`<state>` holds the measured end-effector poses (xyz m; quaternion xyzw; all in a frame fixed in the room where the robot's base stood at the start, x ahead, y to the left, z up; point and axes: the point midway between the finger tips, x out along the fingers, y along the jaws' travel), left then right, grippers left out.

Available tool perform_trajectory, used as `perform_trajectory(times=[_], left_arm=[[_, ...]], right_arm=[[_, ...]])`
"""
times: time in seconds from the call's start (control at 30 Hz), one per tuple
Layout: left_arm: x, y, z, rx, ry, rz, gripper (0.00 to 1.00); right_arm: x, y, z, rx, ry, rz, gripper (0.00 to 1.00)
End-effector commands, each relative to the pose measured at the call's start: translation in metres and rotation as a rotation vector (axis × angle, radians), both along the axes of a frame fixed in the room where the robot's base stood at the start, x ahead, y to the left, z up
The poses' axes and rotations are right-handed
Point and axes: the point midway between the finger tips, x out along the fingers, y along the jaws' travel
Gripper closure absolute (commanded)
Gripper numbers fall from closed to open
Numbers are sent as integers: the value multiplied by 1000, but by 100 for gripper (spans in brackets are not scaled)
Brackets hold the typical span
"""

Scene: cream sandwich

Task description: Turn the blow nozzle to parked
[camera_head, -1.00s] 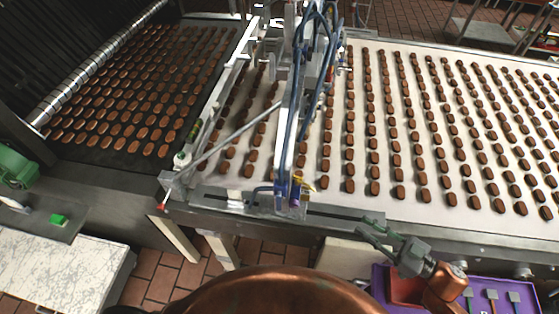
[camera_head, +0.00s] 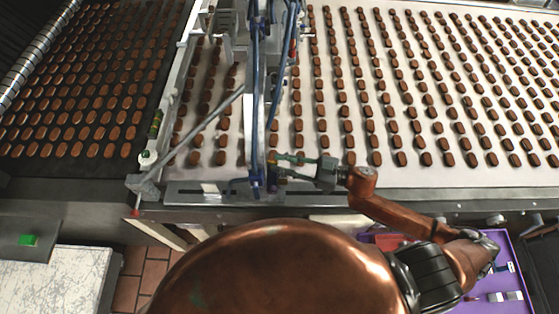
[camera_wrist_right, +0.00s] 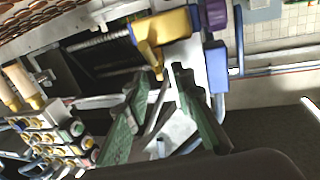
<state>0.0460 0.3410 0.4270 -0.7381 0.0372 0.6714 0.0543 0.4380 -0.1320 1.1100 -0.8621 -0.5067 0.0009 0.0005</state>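The blow nozzle is most likely the yellow part (camera_wrist_right: 160,32) in the right wrist view. It hangs beside a purple knob (camera_wrist_right: 215,15) and blue fittings, and its narrow end points down between my fingertips. In the head view, the lower end of the blue-hosed upright (camera_head: 256,150) stands at the conveyor's near edge, and my gripper largely hides the yellow part there. My right gripper (camera_head: 278,165) reaches that lower end from the right. Its green fingers (camera_wrist_right: 158,78) are apart with nothing clearly held between them; contact with the yellow part cannot be told. My left gripper is out of view.
Rows of brown sandwiches lie on the pale belt (camera_head: 333,150) close behind my right gripper and on the dark belt at left. A metal rail (camera_head: 330,192) runs along the front. A purple tray (camera_head: 515,250) with tools is at lower right.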

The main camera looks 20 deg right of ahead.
Motion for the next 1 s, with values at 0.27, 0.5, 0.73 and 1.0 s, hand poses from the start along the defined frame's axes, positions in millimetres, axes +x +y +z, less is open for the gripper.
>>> perform_trajectory(times=[0.27,0.5,0.73,1.0], left_arm=[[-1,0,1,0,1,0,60],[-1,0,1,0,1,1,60],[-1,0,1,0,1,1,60],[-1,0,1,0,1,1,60]], right_arm=[[4,7,0,-1,0,-1,77],[4,6,0,0,-1,-2,85],[3,6,0,0,-1,-2,100],[4,6,0,-1,0,0,100]])
